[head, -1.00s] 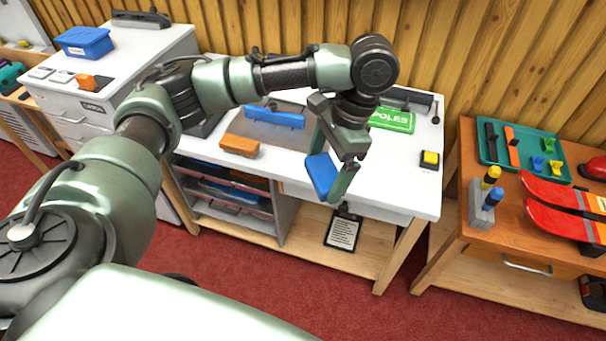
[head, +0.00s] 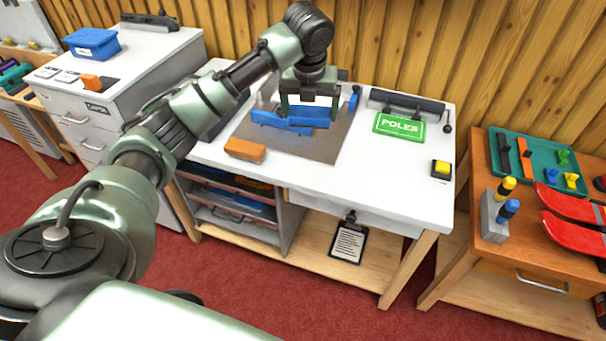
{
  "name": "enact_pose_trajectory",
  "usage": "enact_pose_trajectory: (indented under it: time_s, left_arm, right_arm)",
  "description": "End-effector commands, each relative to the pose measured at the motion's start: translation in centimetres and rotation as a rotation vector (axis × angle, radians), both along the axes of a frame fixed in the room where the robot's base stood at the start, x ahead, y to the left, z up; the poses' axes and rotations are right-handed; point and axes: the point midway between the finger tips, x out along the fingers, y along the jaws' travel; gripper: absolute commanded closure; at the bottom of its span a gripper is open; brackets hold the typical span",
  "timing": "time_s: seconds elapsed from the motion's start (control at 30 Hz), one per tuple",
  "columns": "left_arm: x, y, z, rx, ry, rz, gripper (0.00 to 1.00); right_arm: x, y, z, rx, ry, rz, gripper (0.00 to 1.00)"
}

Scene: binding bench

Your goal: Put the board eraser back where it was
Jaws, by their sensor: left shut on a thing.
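My left gripper (head: 308,112) is over the grey mat (head: 318,148) on the white bench, fingers pointing down. It is shut on a blue block, which I take to be the board eraser (head: 310,115). A longer blue bar (head: 272,122) lies on the mat just beside and partly behind the held block. I cannot tell whether the two touch, or whether the block rests on the mat. My right gripper is not in view.
An orange block (head: 245,150) lies at the mat's front left. A green sign (head: 399,126) and a yellow button (head: 441,169) are to the right. A side table with a green tray (head: 547,146) stands further right.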

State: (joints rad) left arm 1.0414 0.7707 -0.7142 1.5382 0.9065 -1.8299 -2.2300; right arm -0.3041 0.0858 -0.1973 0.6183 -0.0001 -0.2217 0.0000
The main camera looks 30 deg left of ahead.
Motion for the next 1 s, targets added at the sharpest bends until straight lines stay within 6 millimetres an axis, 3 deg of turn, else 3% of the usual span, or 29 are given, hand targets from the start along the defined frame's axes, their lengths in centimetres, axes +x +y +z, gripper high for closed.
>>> enact_pose_trajectory:
  time_s: [0.13,0.37,0.8,1.0]
  left_arm:
    - [0.5,1.8,-0.5,-0.001,0.000,-0.154,0.42]
    - [0.7,2.6,-1.8,0.000,0.004,-0.245,0.42]
    - [0.6,2.5,-13.0,0.000,0.006,-0.246,0.42]
    - [0.7,2.6,-15.9,0.001,0.002,-0.244,0.42]
  right_arm:
    - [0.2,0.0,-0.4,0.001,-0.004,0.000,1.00]
    - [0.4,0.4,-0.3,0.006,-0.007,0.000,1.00]
    - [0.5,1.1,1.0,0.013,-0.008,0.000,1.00]
    - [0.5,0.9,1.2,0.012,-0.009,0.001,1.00]
